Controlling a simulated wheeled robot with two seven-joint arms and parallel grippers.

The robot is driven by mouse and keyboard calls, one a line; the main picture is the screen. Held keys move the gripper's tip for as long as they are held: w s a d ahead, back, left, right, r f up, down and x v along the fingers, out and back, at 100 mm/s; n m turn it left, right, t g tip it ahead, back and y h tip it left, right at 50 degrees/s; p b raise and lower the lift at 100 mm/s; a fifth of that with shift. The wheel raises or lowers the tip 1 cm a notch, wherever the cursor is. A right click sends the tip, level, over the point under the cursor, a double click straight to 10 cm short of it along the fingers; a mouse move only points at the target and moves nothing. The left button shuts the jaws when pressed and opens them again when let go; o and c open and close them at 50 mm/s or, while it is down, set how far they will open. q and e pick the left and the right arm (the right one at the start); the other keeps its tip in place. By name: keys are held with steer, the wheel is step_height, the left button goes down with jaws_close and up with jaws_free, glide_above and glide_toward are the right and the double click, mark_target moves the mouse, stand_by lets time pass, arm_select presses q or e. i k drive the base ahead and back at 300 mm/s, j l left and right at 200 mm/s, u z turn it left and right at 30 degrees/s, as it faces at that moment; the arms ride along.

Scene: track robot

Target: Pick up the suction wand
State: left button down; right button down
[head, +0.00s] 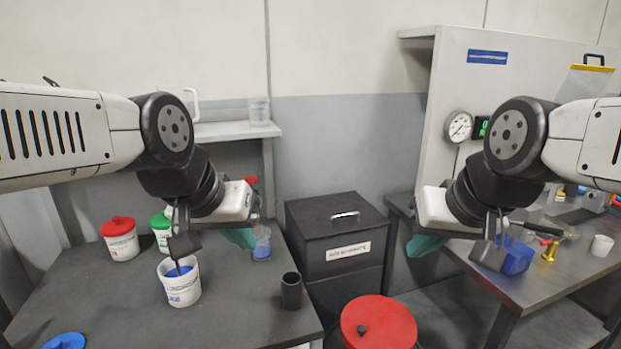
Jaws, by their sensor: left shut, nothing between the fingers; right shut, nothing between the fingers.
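A slim black-handled tool (537,228) lies on the right bench, partly behind my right wrist. It may be the suction wand, but it is too small and too covered to be sure. My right gripper (425,244) is shut and empty. It is left of that tool in the picture, above the gap by the bench's near left edge. My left gripper (239,238) is shut and empty over the right part of the left table, in front of a clear cup with blue contents (261,251).
The left table (235,315) holds a white tub with blue inside (183,291), a red-lidded tub (119,241), a green-lidded tub (161,233) and a dark cup (291,291). A black lidded bin (335,236) and red lid (378,322) stand between benches. The right bench (550,277) is cluttered, with a blue bin (518,258).

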mark_target(177, 262)
steer(key=u, duration=1.25)
steer(key=i+j+z, duration=0.15)
steer(key=i+j, duration=0.05)
steer(key=j, duration=0.05)
